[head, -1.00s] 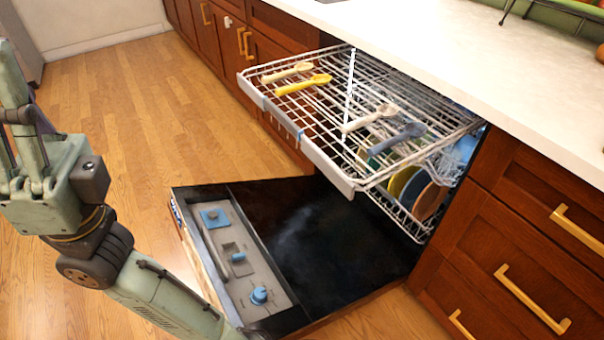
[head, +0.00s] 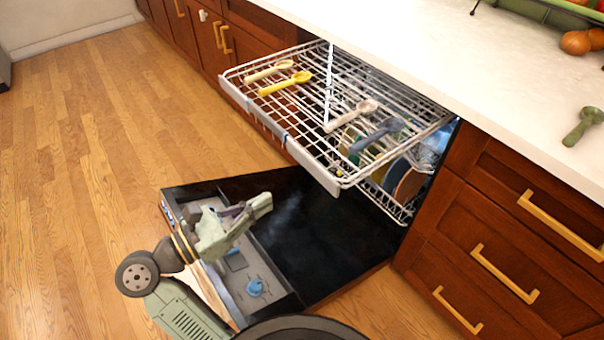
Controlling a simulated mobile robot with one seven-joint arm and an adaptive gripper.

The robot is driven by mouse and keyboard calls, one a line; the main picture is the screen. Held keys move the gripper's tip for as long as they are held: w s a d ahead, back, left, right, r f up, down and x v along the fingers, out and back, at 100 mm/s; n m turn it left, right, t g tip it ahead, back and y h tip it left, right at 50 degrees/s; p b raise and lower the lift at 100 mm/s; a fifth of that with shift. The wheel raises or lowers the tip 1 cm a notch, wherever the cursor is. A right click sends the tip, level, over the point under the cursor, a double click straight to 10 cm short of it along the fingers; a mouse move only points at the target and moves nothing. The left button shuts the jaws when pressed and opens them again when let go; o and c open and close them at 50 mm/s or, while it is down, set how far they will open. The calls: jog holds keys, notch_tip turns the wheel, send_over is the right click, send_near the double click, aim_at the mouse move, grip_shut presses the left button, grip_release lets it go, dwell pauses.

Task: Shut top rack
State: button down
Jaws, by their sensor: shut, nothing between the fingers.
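The top rack (head: 262,118) of the dishwasher is pulled far out, a white wire rack with a pale grey front rail. It holds a cream spoon (head: 268,70), a yellow spoon (head: 284,84), a beige spoon (head: 350,114) and a blue-grey spoon (head: 376,134). My gripper (head: 262,203) is shut and empty above the open door, below and in front of the rack's front rail, apart from it. Its fingertips are small and hard to make out.
The dishwasher door (head: 330,232) lies open under the rack. The lower rack (head: 395,207) holds several plates. The counter (head: 430,50) runs above, with drawers (head: 490,260) at right. Wooden floor (head: 75,190) is clear at left.

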aim_at(314, 172)
jog(key=p+x, duration=0.2)
jog(key=x, duration=0.8)
jog(key=shift+w+d+r+p, duration=0.1)
jog(key=shift+d+p, duration=0.1)
jog(key=shift+p, duration=0.2)
